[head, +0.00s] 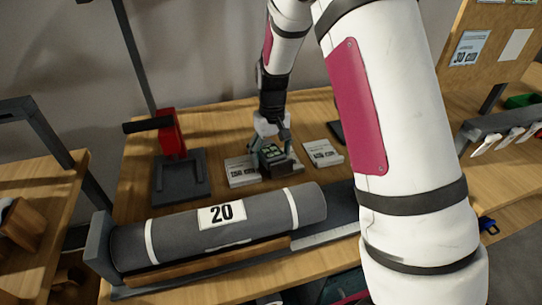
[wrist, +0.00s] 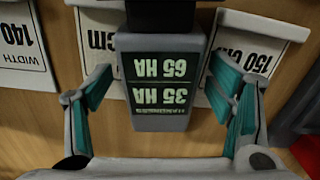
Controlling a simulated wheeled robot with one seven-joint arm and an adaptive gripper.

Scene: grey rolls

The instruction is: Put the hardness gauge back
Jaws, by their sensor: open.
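In the wrist view the gauge (wrist: 162,90) shows upside-down text, "65 HA" and "35 HA". My gripper (head: 271,146) is open and points down at the gauge from above. In the wrist view its teal-padded fingers (wrist: 166,100) are on either side of the gauge, with gaps between the pads and its sides. The gauge's underside is hidden.
White cards lie around the gauge, one reading 150 cm (head: 242,171), another a width of 140 (head: 322,152). A grey roll (head: 250,222) labelled 20 lies in a cradle in front. A red-and-grey stand (head: 180,180) is at left. My arm hides the table's right part.

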